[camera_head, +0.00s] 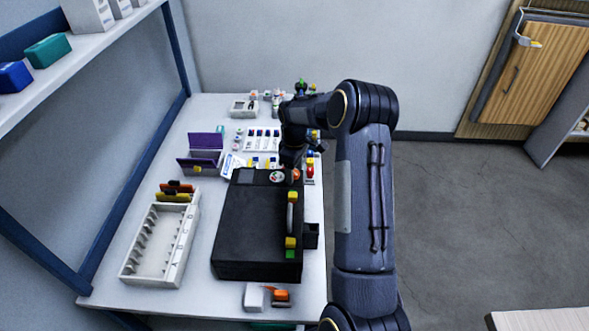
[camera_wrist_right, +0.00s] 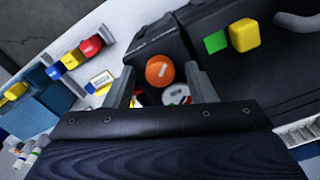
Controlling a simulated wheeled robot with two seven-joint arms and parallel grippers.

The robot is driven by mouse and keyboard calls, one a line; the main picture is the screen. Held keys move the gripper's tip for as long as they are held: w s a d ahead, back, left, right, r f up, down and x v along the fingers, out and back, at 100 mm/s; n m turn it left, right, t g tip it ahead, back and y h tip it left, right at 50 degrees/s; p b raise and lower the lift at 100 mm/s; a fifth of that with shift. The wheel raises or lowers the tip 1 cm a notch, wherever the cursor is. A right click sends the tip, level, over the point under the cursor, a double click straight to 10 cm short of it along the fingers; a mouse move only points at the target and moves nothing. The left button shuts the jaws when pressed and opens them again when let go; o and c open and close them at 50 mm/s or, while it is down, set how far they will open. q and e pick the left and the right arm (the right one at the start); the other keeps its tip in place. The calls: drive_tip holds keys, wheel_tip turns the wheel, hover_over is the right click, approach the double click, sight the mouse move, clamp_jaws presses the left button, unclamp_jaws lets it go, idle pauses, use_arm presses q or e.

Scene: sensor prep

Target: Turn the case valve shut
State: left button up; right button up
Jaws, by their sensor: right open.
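The black case (camera_head: 245,235) lies closed on the white table. The valve seems to be the round orange knob (camera_head: 296,174) at the case's far right corner; it also shows in the right wrist view (camera_wrist_right: 159,71). A round dial with a white face (camera_head: 278,176) is beside it, partly hidden in the right wrist view (camera_wrist_right: 177,95). My right gripper (camera_wrist_right: 160,68) is open, its two fingers on either side of the orange knob in that view. I cannot tell whether they touch it. My left gripper is out of view.
Yellow latches (camera_head: 291,242) and a handle (camera_head: 290,216) line the case's right side. A white slotted tray (camera_head: 128,272) is left of it. Purple boxes (camera_head: 205,140) and several small items crowd the far table. A white and orange item (camera_head: 254,297) is at the front.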

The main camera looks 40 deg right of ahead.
wheel_tip(320, 180, up, 8)
drive_tip(key=shift+f, duration=0.15)
idle(0.6)
drive_tip(key=s+a+r+m+t+y+p, duration=0.1)
drive_tip(key=s+a+r+m+p, duration=0.1)
drive_tip(key=s+a+r, duration=0.5)
drive_tip(key=s+a+r+m+t+y+p, duration=0.15)
drive_tip(key=s+a+r, duration=0.3)
drive_tip(key=r, duration=0.45)
drive_tip(key=s+a+m+t+p, duration=0.1)
drive_tip(key=s+a+p, duration=0.1)
drive_tip(key=s+a, duration=0.3)
drive_tip(key=s+a+r+m+t+y+p, duration=0.1)
drive_tip(key=s+a, duration=0.5)
drive_tip(key=s, duration=0.6)
drive_tip(key=shift+s+a+r+m+t+p, duration=0.2)
drive_tip(key=shift+a+r+m+t+p, duration=0.05)
drive_tip(key=shift+m+t+p, duration=0.35)
